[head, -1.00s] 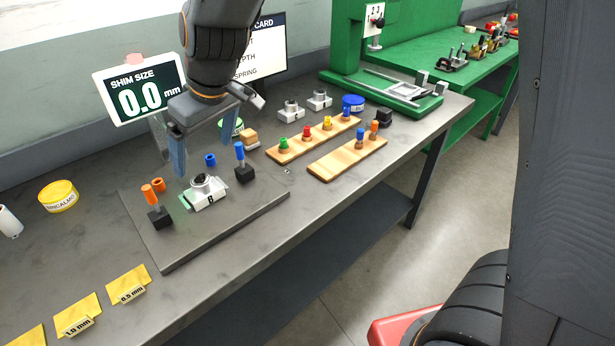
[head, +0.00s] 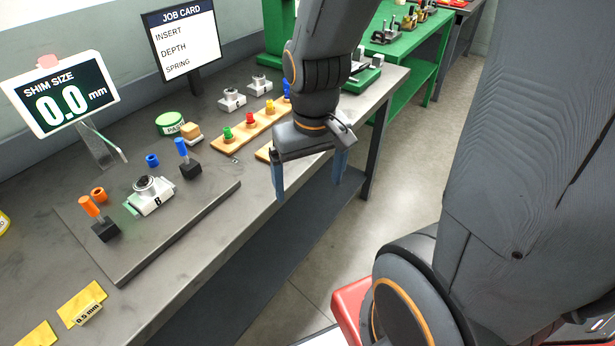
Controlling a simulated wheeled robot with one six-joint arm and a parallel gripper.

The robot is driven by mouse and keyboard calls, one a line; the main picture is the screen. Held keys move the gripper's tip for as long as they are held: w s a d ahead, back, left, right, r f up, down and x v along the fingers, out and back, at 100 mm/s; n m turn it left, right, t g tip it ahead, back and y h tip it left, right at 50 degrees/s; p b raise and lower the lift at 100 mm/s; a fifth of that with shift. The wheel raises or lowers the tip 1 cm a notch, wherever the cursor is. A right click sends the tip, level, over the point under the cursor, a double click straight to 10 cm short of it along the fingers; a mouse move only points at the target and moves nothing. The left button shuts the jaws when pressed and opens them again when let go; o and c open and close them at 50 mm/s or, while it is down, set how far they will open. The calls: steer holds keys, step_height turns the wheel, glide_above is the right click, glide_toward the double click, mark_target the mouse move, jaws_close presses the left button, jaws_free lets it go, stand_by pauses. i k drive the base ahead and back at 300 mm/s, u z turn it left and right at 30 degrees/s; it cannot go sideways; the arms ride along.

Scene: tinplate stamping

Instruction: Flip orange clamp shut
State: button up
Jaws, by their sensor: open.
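The orange clamp (head: 98,219) stands on the near left part of the dark plate. Its orange handle tilts up and to the left from a black block. A blue-handled clamp (head: 187,160) stands across the plate with its handle nearly upright. Between them sits a silver and white fixture marked B (head: 150,195). My gripper (head: 309,190) is open and empty. It hangs to the right of the plate, near the front edge of the bench, well apart from the orange clamp.
The dark plate (head: 125,270) has loose orange (head: 99,194) and blue (head: 152,160) rings near its back. A shim size screen (head: 62,95) and a job card (head: 182,38) stand behind. Wooden strips with coloured pegs (head: 226,144) lie to the right. Yellow shims (head: 82,303) lie at front left.

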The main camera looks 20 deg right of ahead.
mark_target(85, 201)
steer(key=u, duration=0.8)
steer(key=i, duration=0.35)
steer(key=u, duration=0.3)
